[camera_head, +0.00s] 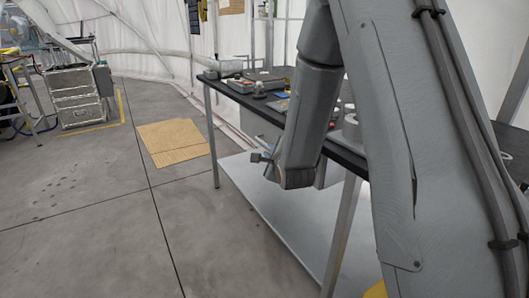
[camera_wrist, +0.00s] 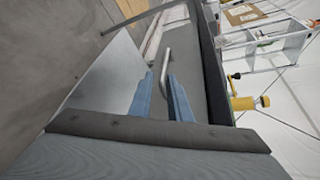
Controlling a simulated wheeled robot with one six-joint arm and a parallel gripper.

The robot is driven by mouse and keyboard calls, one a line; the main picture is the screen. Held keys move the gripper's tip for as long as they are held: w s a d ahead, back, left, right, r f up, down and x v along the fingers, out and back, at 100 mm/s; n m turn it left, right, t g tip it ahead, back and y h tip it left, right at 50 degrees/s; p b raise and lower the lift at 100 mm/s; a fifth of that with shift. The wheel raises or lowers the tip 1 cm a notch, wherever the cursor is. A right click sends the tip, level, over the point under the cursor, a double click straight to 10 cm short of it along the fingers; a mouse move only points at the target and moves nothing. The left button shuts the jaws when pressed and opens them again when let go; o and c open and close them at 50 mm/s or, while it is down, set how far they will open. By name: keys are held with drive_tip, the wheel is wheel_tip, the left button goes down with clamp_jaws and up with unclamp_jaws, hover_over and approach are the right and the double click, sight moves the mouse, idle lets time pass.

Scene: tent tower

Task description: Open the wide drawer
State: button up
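The wide drawer (camera_wrist: 187,58) shows as a grey front under the dark tabletop in the wrist view. Its handle is a pale metal bar (camera_wrist: 166,58) standing off that front. My gripper (camera_wrist: 162,77) has two blue fingers spread apart, with the near end of the bar lined up between their tips. I cannot tell whether the bar is inside the grasp or just beyond it. No contact is visible. In the head view my gripper (camera_head: 262,158) is beside the table's front, below the tabletop. My arm hides much of the drawer there, and it looks closed.
The table (camera_head: 212,78) has a dark top with several small items and a pale lower shelf (camera_head: 262,205). Its metal leg (camera_head: 341,235) stands near my arm. Open floor lies to the left, with a cardboard sheet (camera_head: 172,140) and a metal case (camera_head: 76,97) farther back.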

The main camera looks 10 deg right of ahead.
sight(265, 143)
drive_tip(key=shift+m+t, duration=0.4)
drive_tip(key=shift+m, duration=0.2)
drive_tip(key=x, duration=0.8)
drive_tip(key=shift+w, duration=0.35)
drive_tip(key=shift+r, duration=0.1)
clamp_jaws()
